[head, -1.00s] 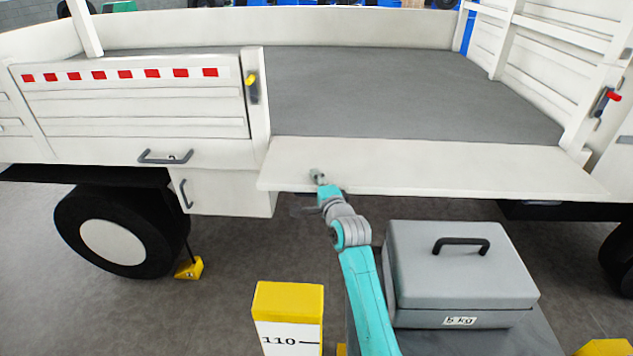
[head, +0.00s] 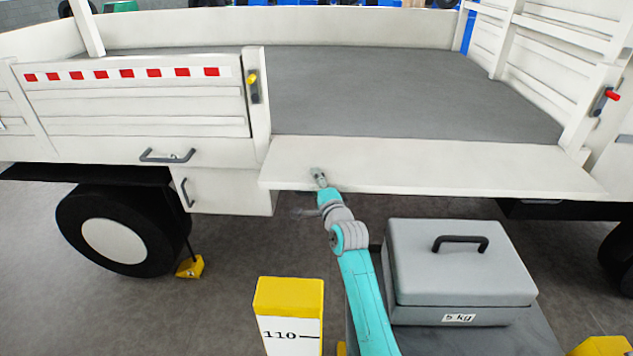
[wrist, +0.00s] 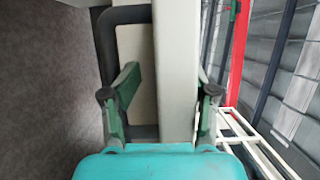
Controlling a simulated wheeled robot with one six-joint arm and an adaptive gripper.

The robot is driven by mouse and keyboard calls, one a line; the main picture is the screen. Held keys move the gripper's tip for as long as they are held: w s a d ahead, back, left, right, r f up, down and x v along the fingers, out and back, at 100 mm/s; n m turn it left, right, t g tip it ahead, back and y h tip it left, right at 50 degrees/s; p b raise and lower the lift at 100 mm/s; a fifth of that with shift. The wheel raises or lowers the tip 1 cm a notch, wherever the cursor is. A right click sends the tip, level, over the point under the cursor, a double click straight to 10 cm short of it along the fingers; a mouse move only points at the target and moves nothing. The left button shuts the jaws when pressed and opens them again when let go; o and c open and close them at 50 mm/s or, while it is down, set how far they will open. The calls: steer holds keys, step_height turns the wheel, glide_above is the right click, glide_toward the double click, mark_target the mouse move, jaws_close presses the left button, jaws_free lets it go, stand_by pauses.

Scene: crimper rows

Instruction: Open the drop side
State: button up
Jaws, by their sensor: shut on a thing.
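The drop side (head: 430,165) is a white panel hinged at the edge of the truck bed. It lies folded outward, about level with the grey bed floor (head: 420,95). My gripper (head: 318,177) is at its outer edge, near its left end. In the wrist view, my gripper's fingers (wrist: 165,105) straddle the panel (wrist: 178,65) and are shut on it. The left finger lies by a dark bar handle (wrist: 108,45) on the panel's outer face. In the head view the panel hides this handle and the lower finger.
A yellow-handled latch (head: 252,85) is on the left post, a red-handled one (head: 607,98) on the right post. A closed side panel (head: 130,115) stands left, above a wheel (head: 115,235). A yellow-topped post (head: 290,310) and a grey 5 kg box (head: 460,275) are in front.

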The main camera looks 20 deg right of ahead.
steer(key=shift+g, duration=0.5)
steer(key=f, duration=0.4)
steer(key=shift+s+d, duration=0.1)
steer(key=shift+d, duration=0.1)
steer(key=shift+c, duration=0.6)
steer(key=shift+o, duration=2)
steer(key=shift+d, duration=0.1)
steer(key=shift+o, duration=0.3)
steer(key=shift+s+d, duration=0.1)
steer(key=shift+s, duration=0.55)
steer(key=shift+t, duration=0.3)
steer(key=s+r, duration=0.1)
steer(key=s, duration=0.5)
steer(key=s+r, duration=0.1)
steer(key=s, duration=0.2)
steer(key=shift+s+d+r, duration=0.1)
steer(key=shift+s+r, duration=0.15)
steer(key=shift+r, duration=0.05)
steer(key=c, duration=0.5)
steer(key=shift+o, duration=0.2)
steer(key=shift+s+r, duration=0.25)
steer(key=shift+s, duration=0.15)
